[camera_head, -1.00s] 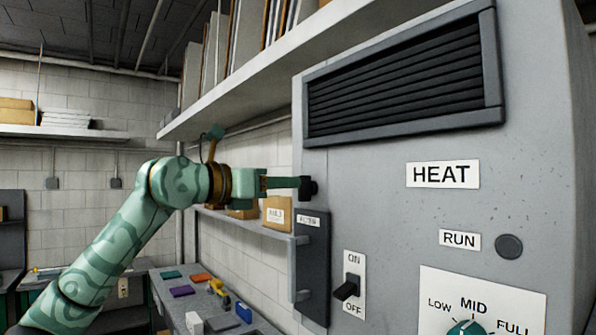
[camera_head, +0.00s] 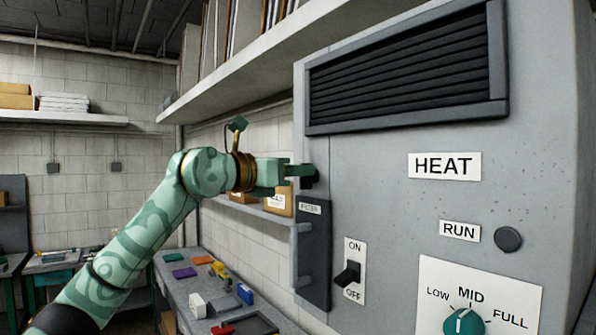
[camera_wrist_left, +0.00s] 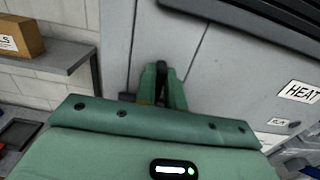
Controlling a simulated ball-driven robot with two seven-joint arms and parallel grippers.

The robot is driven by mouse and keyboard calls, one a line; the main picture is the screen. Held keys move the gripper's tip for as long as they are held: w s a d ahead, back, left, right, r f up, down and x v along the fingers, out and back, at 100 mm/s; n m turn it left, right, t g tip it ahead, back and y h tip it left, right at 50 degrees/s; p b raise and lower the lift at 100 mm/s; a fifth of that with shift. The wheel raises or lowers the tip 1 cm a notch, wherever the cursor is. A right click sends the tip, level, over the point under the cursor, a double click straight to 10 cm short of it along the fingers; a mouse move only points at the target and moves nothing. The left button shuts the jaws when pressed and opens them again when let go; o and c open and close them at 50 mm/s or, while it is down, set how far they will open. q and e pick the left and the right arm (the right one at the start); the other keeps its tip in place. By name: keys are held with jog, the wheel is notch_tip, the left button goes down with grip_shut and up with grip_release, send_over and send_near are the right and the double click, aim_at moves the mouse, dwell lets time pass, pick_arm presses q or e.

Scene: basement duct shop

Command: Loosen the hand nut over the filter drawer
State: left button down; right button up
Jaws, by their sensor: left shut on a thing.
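The hand nut (camera_head: 309,183) is a small black knob on the left edge of the grey heater's front, just above the dark filter drawer (camera_head: 317,255). The drawer has a small FILTER label and a vertical handle, and looks flush with the front. My left gripper (camera_head: 302,173) reaches in level from the left and is shut on the nut, hiding part of it. In the left wrist view the green fingers (camera_wrist_left: 161,88) stand on both sides of the dark nut (camera_wrist_left: 161,69). My right gripper is not in view.
The heater front carries an ON/OFF switch (camera_head: 348,276), a RUN button (camera_head: 508,239), a teal dial (camera_head: 463,321) and a louvred grille (camera_head: 405,75). A shelf (camera_head: 230,70) runs above my arm. A bench (camera_head: 180,290) with loose coloured items lies below it.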

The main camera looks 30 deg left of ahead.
pick_arm(q)
jog(key=n+b, duration=0.1)
jog(key=n, duration=0.5)
jog(key=a+n+b, duration=0.1)
jog(key=n+b, duration=0.1)
jog(key=n, duration=0.4)
jog(key=f+n+b, duration=0.1)
jog(key=n, duration=0.4)
jog(key=shift+w+a+n, duration=0.15)
jog(key=shift+w+n, duration=0.1)
jog(key=shift+n, duration=0.15)
dwell(0.3)
jog(key=c, duration=1.5)
grip_release()
jog(key=shift+f, duration=0.1)
